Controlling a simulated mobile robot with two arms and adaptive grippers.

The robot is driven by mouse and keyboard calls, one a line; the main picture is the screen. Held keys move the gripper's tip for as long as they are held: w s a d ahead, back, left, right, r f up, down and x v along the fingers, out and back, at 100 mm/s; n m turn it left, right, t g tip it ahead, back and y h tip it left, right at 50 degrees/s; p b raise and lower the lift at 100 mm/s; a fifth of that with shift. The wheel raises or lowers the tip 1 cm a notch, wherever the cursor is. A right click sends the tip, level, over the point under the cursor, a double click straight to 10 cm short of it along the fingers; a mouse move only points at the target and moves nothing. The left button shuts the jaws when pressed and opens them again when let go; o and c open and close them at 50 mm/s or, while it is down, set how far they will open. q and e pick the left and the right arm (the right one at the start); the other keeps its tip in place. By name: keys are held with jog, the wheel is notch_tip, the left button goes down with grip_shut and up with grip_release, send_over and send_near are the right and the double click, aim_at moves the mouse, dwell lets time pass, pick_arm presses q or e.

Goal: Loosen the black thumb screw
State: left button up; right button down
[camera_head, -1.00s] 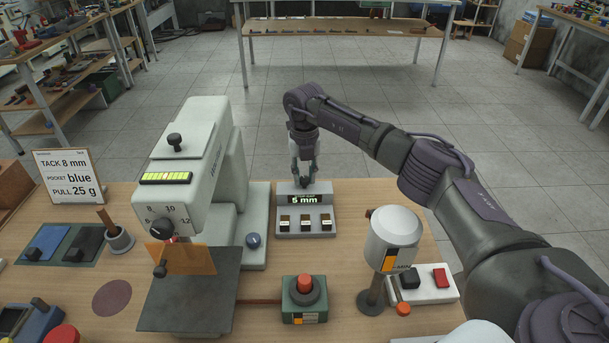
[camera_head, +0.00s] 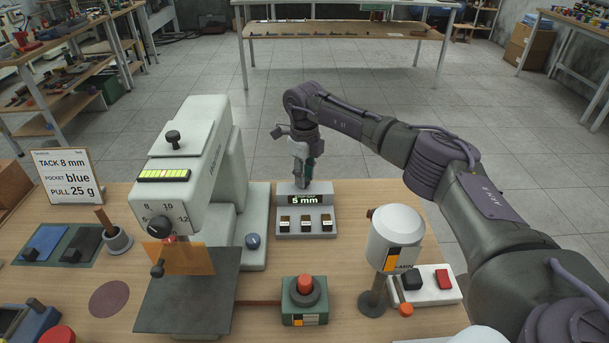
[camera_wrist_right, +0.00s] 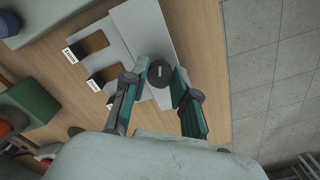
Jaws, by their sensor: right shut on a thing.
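The black thumb screw (camera_wrist_right: 162,72) shows in the right wrist view as a round dark knob with a light mark, on the grey box with the 5 mm display (camera_head: 294,226). My right gripper (camera_head: 303,182) points down behind the display. In the wrist view its two fingers stand on either side of the knob, shut on it. In the head view the gripper hides the knob. My left gripper is not in view.
A tall pale machine (camera_head: 187,150) with a dial stands left of the box. A green box with a red button (camera_head: 305,300) is in front. A white cylinder on a post (camera_head: 394,235) stands at the right.

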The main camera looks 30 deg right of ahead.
jog(key=shift+r+n, duration=0.1)
jog(key=shift+n, duration=0.2)
jog(key=c, duration=0.9)
grip_release()
notch_tip(320, 180, up, 12)
dwell(0.4)
